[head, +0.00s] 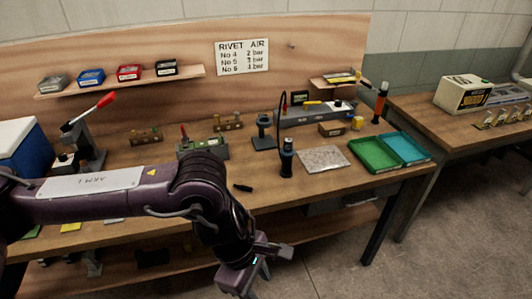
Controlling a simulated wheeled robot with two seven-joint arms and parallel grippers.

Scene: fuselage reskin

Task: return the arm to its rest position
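My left arm (120,192), dark purple with a white label, comes in from the left across the front of the workbench. It bends down at the elbow, past the bench's front edge. My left gripper (262,268) hangs low in front of the bench, above the floor. Nothing is visibly held in it, but the gap between its fingers is too small and dark to judge. My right arm and gripper are not in view.
The wooden workbench (318,188) carries a black upright tool (287,158), a grey speckled plate (322,158), a green tray (372,155) and a blue tray (404,148). A lever press (85,140) stands at left. Floor (455,235) at right is clear.

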